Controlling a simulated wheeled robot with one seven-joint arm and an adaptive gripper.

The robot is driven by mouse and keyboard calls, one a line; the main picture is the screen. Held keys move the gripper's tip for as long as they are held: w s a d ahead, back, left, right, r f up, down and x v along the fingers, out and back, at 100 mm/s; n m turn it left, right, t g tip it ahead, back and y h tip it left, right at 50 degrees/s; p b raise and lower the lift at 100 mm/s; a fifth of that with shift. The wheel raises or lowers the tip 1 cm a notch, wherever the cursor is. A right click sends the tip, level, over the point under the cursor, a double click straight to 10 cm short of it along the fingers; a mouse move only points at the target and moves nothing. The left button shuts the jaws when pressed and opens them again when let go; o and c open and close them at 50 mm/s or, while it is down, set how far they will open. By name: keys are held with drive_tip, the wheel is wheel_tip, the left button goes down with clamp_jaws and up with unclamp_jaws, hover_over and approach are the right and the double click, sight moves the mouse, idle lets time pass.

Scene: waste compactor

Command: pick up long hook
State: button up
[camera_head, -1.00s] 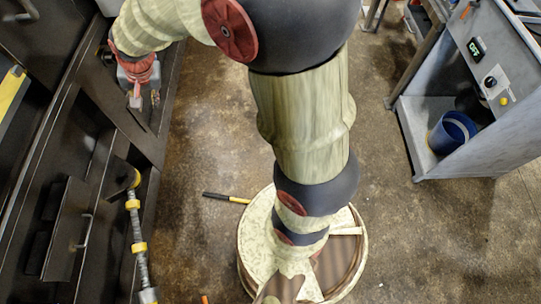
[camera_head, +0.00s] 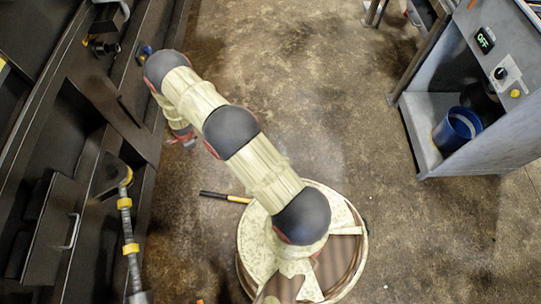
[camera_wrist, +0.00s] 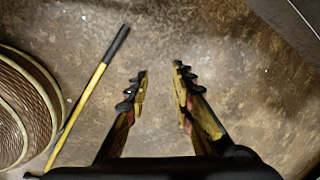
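The long hook, a thin yellow rod with a black end (camera_wrist: 92,88), lies on the floor left of my gripper in the wrist view. In the head view its black and yellow end (camera_head: 225,197) shows beside my round base, and the rest is hidden. My gripper (camera_wrist: 161,72) is open, with nothing between its fingers. It is above the floor, apart from the rod.
A black machine (camera_head: 75,190) with handles and a jointed pipe (camera_head: 128,220) lines the left side. A grey cabinet (camera_head: 505,110) with a blue bucket (camera_head: 457,130) stands at the right. Open brown floor (camera_head: 290,80) lies between them.

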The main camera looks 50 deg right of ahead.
drive_tip(key=s+f+m+b, duration=0.1)
drive_tip(key=s+f, duration=0.2)
drive_tip(key=f, duration=0.3)
drive_tip(key=s+d+f+m, duration=0.1)
drive_tip(key=s+f, duration=0.2)
drive_tip(key=f, duration=0.3)
drive_tip(key=s+f+m+b, duration=0.1)
drive_tip(key=s+f+m, duration=0.15)
drive_tip(key=f, duration=0.45)
drive_tip(key=m+g+h+b, duration=0.1)
drive_tip(key=m+g, duration=0.1)
drive_tip(key=m, duration=0.1)
hover_over(242, 200)
drive_tip(key=a, duration=0.1)
drive_tip(key=f, duration=1.7)
drive_tip(key=shift+w+f, duration=0.1)
drive_tip(key=shift+w, duration=0.15)
drive_tip(key=f+b, duration=0.1)
drive_tip(key=f, duration=0.1)
drive_tip(key=shift+s+d+f+b, duration=0.1)
drive_tip(key=shift+s+f+b, duration=0.1)
drive_tip(key=shift+f+b, duration=0.2)
drive_tip(key=f+b, duration=0.2)
drive_tip(key=f, duration=0.1)
drive_tip(key=f+b, duration=0.1)
drive_tip(key=f, duration=0.1)
drive_tip(key=shift+d+f, duration=0.1)
drive_tip(key=shift+d, duration=0.25)
drive_tip(key=shift+c, duration=1)
drive_tip(key=c, duration=0.4)
